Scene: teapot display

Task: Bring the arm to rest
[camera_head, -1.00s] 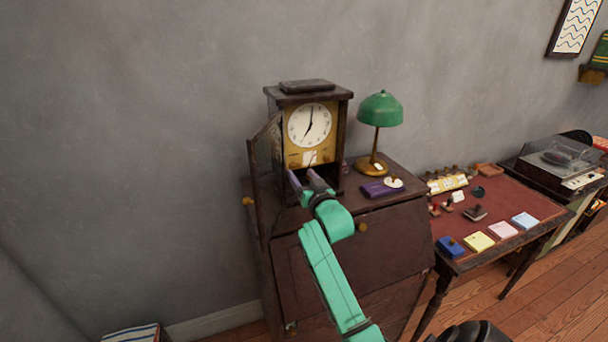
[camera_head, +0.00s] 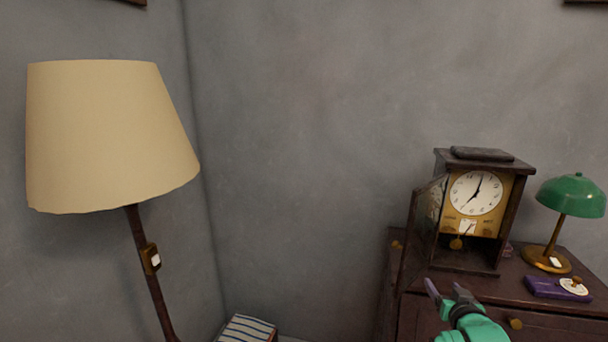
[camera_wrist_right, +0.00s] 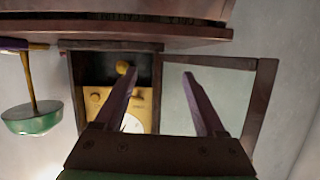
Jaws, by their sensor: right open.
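My right gripper (camera_head: 452,290) is green with purple-grey fingers and is in front of the cabinet at the lower right of the head view. Its fingers are apart with nothing between them, as the right wrist view (camera_wrist_right: 165,82) also shows. The mantel clock (camera_head: 501,215) stands on the cabinet, its glass door (camera_head: 425,222) swung open to the left. A brass pendulum bob (camera_head: 456,243) hangs below the dial. In the right wrist view the clock (camera_wrist_right: 67,90) appears upside down beyond the fingers, apart from them. My left gripper is not in view.
The dark cabinet (camera_head: 550,318) carries a green desk lamp (camera_head: 572,196) and a purple box (camera_head: 545,289) right of the clock. A tall floor lamp (camera_head: 105,140) stands at the left. A striped item (camera_head: 247,328) lies low near the corner. The middle is bare wall.

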